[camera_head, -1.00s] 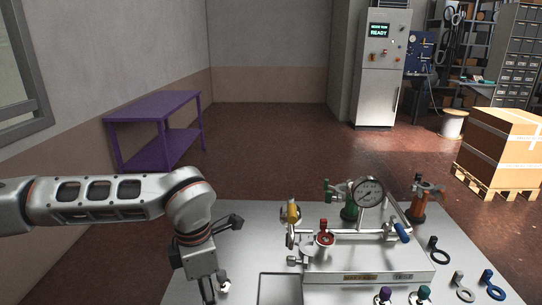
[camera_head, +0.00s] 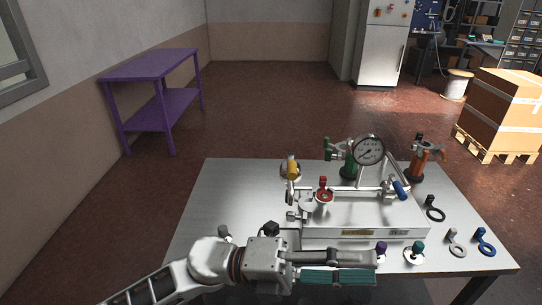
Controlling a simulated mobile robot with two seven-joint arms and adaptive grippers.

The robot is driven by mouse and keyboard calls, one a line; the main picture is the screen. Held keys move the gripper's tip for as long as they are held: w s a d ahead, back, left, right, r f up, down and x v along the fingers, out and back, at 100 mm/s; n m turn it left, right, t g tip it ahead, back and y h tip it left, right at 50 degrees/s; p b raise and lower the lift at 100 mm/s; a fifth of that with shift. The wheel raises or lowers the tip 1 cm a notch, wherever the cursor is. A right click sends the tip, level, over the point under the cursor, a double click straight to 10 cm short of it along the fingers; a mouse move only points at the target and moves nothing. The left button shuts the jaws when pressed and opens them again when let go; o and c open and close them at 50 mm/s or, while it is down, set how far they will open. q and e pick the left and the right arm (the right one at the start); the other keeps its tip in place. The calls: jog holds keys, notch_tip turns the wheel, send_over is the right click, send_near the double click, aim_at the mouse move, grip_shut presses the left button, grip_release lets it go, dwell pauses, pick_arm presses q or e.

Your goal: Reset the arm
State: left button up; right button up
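My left arm comes in from the bottom left, low over the front of the metal table (camera_head: 232,190). Its gripper (camera_head: 375,265) points right in front of the gauge rig (camera_head: 365,217). A grey finger part lies above a ridged teal part (camera_head: 335,276); I cannot tell whether the teal is part of the gripper or something held. The finger opening is not clear from this side. My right gripper is not in view.
The rig carries a pressure gauge (camera_head: 369,150), a red valve (camera_head: 323,190), a yellow valve (camera_head: 292,168) and a blue handle (camera_head: 400,190). Purple (camera_head: 381,249) and teal (camera_head: 418,248) knobs sit close to the gripper. Ring-ended tools (camera_head: 456,240) lie at the right. The table's left part is clear.

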pick_arm(q)
jog(key=w+a+f+n+t+y, duration=0.4)
jog(key=w+a+f+n+t, duration=0.25)
jog(key=n+t, duration=0.5)
jog(key=w+a+f+n+t+y, duration=0.3)
jog(key=w+a+f+n+t, duration=0.45)
jog(key=n, duration=0.65)
jog(key=s+a+f+n+y, duration=0.3)
jog(key=a+f+n+y, duration=0.35)
jog(key=a+f, duration=0.5)
jog(key=s+a+f+n+g+y, duration=0.2)
jog(key=s+a+f, duration=0.2)
jog(key=s+f, duration=0.2)
jog(key=s+a+f+n+g+y, duration=0.2)
jog(key=s+f, duration=0.4)
jog(key=f, duration=0.3)
jog(key=shift+a+f, duration=0.35)
jog(key=shift+a, duration=0.5)
jog(key=shift+w, duration=0.1)
